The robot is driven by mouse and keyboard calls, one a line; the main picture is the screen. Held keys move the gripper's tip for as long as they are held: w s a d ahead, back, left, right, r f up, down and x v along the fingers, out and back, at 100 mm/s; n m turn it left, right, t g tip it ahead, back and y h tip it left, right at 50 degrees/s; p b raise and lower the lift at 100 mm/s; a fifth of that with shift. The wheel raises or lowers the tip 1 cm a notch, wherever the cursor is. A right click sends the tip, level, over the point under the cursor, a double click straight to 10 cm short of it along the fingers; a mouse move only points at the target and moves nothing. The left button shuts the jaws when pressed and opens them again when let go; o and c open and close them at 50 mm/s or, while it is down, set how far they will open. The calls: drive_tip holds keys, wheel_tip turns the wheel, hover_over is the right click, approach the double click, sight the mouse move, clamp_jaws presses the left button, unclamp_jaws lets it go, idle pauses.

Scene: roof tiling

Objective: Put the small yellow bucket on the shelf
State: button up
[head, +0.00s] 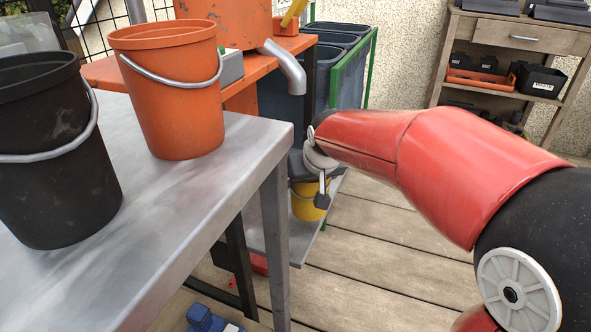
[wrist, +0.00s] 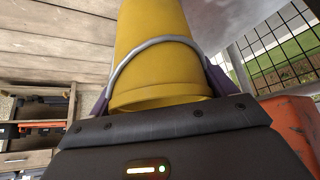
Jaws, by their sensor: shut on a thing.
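The small yellow bucket (head: 305,207) hangs low past the right end of the metal table in the head view, partly hidden by my gripper (head: 320,198) and wrist. In the wrist view the yellow bucket (wrist: 160,65), with its grey handle, fills the middle between my fingers. My gripper is shut on it. A low grey shelf (head: 325,232) shows around and below the bucket in the head view; I cannot tell whether the bucket touches it. A wooden shelf unit (head: 445,62) stands at the back right, also at lower left in the wrist view (wrist: 62,105).
A black bucket (head: 55,160) and an orange bucket (head: 172,100) stand on the metal table (head: 200,205), whose leg (head: 275,250) is close to my gripper. An orange bench (head: 105,72) and grey bins (head: 335,60) are behind. The plank floor (head: 400,245) is clear at right.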

drive_tip(key=shift+w+a+f+b, duration=0.15)
drive_tip(key=shift+w+a+f, duration=0.45)
drive_tip(key=shift+w, duration=1.1)
drive_tip(key=shift+w+a+f+b, duration=0.15)
drive_tip(key=shift+w+a+f, duration=0.4)
drive_tip(key=shift+w, duration=1.2)
drive_tip(key=shift+w+a+f+b, duration=0.15)
drive_tip(key=shift+w+a+f, duration=0.45)
drive_tip(key=shift+w, duration=1.1)
drive_tip(key=shift+d+f, duration=0.1)
drive_tip(key=o, duration=0.9)
drive_tip(key=shift+f, duration=0.1)
